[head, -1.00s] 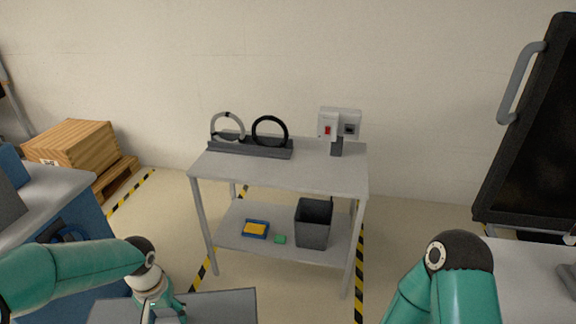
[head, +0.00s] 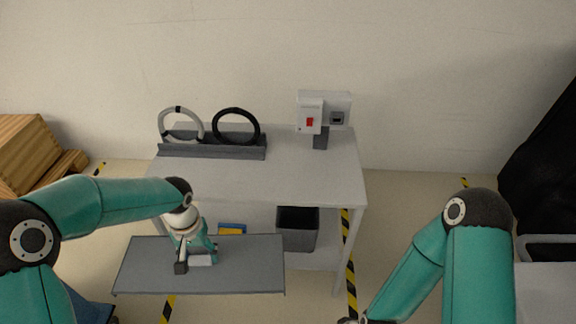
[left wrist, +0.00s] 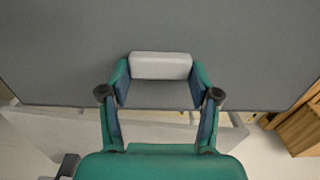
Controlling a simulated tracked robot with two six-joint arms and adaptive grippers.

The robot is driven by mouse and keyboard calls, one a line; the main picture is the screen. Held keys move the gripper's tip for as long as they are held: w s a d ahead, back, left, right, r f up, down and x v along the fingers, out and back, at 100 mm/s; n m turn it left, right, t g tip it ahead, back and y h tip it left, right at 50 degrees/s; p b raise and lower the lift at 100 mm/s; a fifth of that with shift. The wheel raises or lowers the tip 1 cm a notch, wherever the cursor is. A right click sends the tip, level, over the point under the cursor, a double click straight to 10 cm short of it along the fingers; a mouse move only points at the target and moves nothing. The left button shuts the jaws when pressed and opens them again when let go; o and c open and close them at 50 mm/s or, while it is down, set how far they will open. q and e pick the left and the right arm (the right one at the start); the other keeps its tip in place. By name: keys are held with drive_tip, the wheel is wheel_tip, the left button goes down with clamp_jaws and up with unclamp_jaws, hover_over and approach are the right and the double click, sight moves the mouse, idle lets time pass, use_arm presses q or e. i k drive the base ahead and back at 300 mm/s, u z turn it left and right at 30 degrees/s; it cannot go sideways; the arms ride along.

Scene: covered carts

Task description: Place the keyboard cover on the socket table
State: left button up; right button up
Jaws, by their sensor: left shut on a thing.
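The keyboard cover is a flat grey panel (head: 245,268) with a light block-shaped handle (head: 201,260). My left gripper (head: 192,258) is shut on that handle and holds the panel in front of the socket table. In the left wrist view the two fingers (left wrist: 160,90) sit at either end of the pale handle (left wrist: 160,66), and the panel (left wrist: 50,50) fills the upper part. The socket table (head: 300,180) has a clear grey top behind the panel. My right gripper is hardly in view; only a bit shows at the bottom edge, its fingers hidden.
On the table stand a dark rack (head: 210,152) with a grey ring and a black ring (head: 258,130), and a socket box (head: 325,110) with a red switch. The lower shelf holds a dark bin (head: 297,230) and a blue-yellow item (head: 232,229). The tabletop's front and right are free.

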sight(286, 182)
drive_tip(key=z, duration=0.25)
drive_tip(key=i, duration=0.9)
drive_tip(key=z, duration=0.55)
